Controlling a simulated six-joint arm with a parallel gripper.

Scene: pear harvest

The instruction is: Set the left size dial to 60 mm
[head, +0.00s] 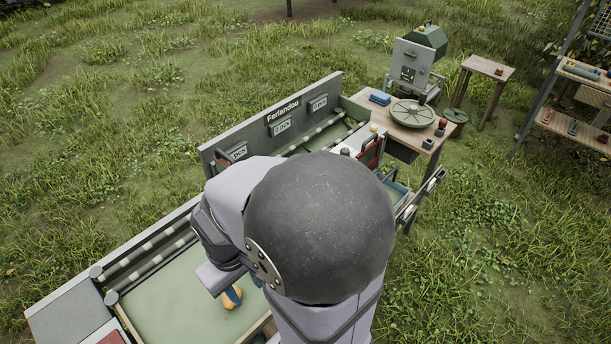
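The left size dial cannot be made out. My own arm covers the middle of the sorting bench (278,94), and the dial may be behind it. The bench's back board carries a "Ferlandou" label and several "pcs" counter displays (283,126); two read 0. The end of my arm hangs low over the green tray (165,308) at the lower left. My gripper's fingers are not clearly visible. A small blue and orange-yellow shape (232,297) shows just below the arm; I cannot tell what it is.
A wooden table with a round green-grey disc (413,113), a blue item (380,98) and a red-topped item stands at the upper right. Beyond it are a green-lidded machine (415,60), a small stool (487,68) and a shelf rack (580,75). Grass surrounds the bench.

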